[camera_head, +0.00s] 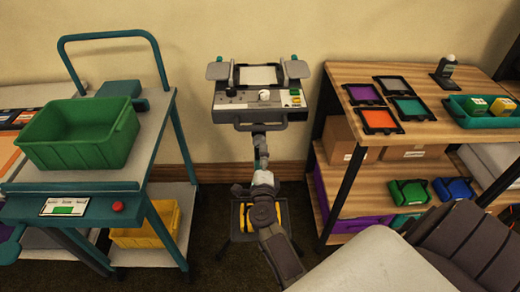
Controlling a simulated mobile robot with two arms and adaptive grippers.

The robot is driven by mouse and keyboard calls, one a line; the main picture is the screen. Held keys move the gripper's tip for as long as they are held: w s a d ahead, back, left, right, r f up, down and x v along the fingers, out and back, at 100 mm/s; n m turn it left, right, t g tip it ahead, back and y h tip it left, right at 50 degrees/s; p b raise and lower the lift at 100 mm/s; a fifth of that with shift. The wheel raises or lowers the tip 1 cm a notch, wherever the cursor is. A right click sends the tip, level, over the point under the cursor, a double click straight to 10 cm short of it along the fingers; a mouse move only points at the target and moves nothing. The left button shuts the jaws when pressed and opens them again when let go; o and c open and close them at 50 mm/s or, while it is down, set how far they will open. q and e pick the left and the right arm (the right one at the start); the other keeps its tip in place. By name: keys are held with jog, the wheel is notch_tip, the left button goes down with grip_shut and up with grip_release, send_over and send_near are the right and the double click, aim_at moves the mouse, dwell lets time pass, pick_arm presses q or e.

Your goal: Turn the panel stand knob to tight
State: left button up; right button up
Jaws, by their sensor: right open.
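The panel stand (232,98) is at the centre, against the wall. It has a grey control panel with a pale screen, small buttons and a front handle. A round white knob (264,95) sits on the panel's front. I cannot read any tight mark or tell which way a knob is turned. My right arm reaches up from the bottom in front of the stand. My left gripper is not in view.
On the left, a teal-framed cart (158,130) carries a green bin (80,150), with a yellow bin (150,228) lower down. On the right, a wooden shelf (455,85) holds coloured trays and boxes. Dark floor shows between cart and shelf.

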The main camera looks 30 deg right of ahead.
jog(key=shift+s+a, duration=0.2)
jog(key=shift+s, duration=0.1)
jog(key=s+a+f+n+g+y+p, duration=0.1)
jog(key=s+a+f+n+y, duration=0.25)
jog(key=f+n, duration=0.4)
jog(key=s+a+f+n+g+y, duration=0.25)
jog(key=s+a+f+n, duration=0.2)
jog(key=f, duration=0.55)
jog(key=s+a+f+n+g+y+p, duration=0.1)
jog(key=s+a+f+n+y, duration=0.2)
jog(key=a+f+n, duration=0.35)
jog(key=s+f+n+g+y, duration=0.2)
jog(key=s+f+n+g, duration=0.25)
jog(key=s+f, duration=1)
jog(key=s+d+f+n+g, duration=0.2)
jog(key=s+n, duration=0.1)
jog(key=s, duration=0.7)
jog(key=s+d+f+n+g+h+p, duration=0.1)
jog(key=s+d+f+n+g, duration=0.1)
jog(key=s, duration=0.9)
jog(key=shift+d+n+g, duration=0.35)
jog(key=shift+n+g, duration=0.25)
